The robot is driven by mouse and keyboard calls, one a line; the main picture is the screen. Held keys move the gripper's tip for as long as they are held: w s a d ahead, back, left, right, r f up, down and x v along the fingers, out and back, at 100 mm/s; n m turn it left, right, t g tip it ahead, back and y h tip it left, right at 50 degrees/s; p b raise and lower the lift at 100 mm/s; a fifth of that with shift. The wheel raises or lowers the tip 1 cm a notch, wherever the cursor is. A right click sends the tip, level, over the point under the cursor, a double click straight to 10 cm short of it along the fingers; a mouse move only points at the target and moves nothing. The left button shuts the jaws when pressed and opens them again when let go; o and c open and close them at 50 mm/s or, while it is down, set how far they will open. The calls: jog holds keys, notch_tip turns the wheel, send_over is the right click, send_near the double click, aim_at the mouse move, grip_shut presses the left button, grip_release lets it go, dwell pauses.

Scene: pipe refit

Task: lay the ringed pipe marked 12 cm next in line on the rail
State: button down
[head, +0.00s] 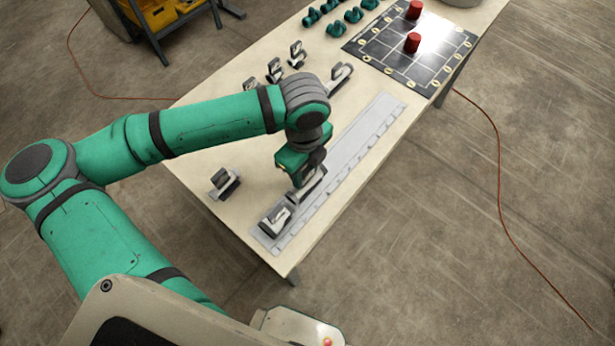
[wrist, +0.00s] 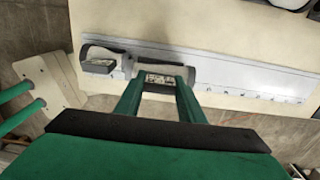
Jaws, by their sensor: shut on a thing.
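My gripper (head: 304,180) points down over the near part of the pale rail (head: 362,136) and is shut on a grey and dark pipe (head: 314,186). In the wrist view the held pipe (wrist: 160,73) is between my two fingers, with a pale label facing up that is too small to read. Another pipe (head: 275,220) lies at the near end of the rail; it also shows in the wrist view (wrist: 103,58), close beside the held one. The held pipe is on or just above the rail; I cannot tell which. Its ring is not clear.
A pipe piece (head: 223,183) stands left of the rail, and several others (head: 296,54) stand farther back. A dark grid board (head: 385,60) with two red cylinders (head: 412,43) and several teal pieces (head: 335,28) are at the far end. The rail's far part is bare.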

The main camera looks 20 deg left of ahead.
aim_at(306, 178)
notch_tip(306, 178, down, 4)
jog(key=shift+r, duration=0.15)
jog(key=shift+w+d, duration=0.1)
jog(key=shift+f, duration=0.25)
jog(key=c, duration=1.2)
grip_release()
jog(key=shift+r, duration=0.1)
notch_tip(306, 178, up, 12)
jog(key=shift+r, duration=0.1)
jog(key=shift+w, duration=0.1)
